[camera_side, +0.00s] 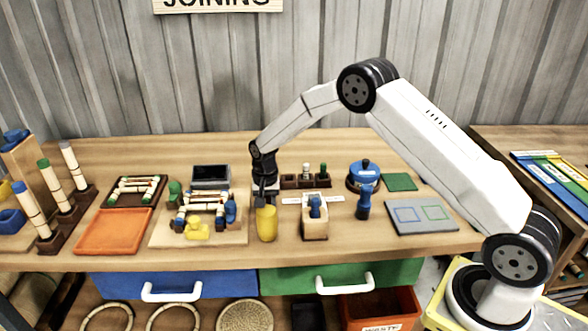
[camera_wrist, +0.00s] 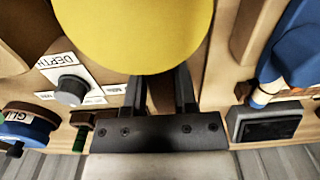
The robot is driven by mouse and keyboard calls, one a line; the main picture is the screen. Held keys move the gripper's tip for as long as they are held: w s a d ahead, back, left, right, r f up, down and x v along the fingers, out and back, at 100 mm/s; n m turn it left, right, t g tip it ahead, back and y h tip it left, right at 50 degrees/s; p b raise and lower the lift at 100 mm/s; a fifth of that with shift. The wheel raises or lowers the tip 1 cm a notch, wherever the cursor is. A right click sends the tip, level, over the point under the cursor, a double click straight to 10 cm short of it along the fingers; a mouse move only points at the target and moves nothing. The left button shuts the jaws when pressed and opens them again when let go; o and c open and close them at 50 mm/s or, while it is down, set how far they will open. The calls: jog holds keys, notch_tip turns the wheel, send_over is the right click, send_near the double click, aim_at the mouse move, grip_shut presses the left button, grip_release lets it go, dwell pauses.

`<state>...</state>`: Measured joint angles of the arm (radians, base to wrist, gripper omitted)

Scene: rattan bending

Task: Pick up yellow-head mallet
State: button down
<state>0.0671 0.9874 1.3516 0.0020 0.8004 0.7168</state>
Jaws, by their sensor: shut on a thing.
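The yellow-head mallet (camera_side: 266,223) shows in the side view as a yellow cylinder directly below my gripper (camera_side: 265,192), near the front of the bench. My gripper points down and is shut on the mallet. In the wrist view the round yellow head (camera_wrist: 135,35) fills the top middle, just beyond the two dark fingers of my gripper (camera_wrist: 160,85). The mallet's handle is mostly hidden by the fingers and the head. I cannot tell whether the head touches the bench top.
Left of the mallet is a board with a clamped rattan frame and blue and yellow parts (camera_side: 197,227). Right of it stands a wooden block with a blue-topped tool (camera_side: 315,208). A blue glue pot (camera_side: 364,176) and dark-blue tool (camera_side: 363,207) stand farther right. An orange tray (camera_side: 113,232) lies left.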

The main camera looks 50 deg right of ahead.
jog(key=shift+r, duration=0.2)
jog(key=shift+r, duration=0.55)
jog(key=s+r, duration=1.1)
jog(key=s, duration=0.3)
jog(key=shift+a+r, duration=0.2)
jog(key=shift+a, duration=0.15)
jog(key=w+d+r, duration=0.5)
jog(key=d, duration=0.4)
jog(key=shift+w+d+r, duration=0.2)
jog(key=shift+w+d, duration=0.1)
jog(key=shift+d, duration=0.1)
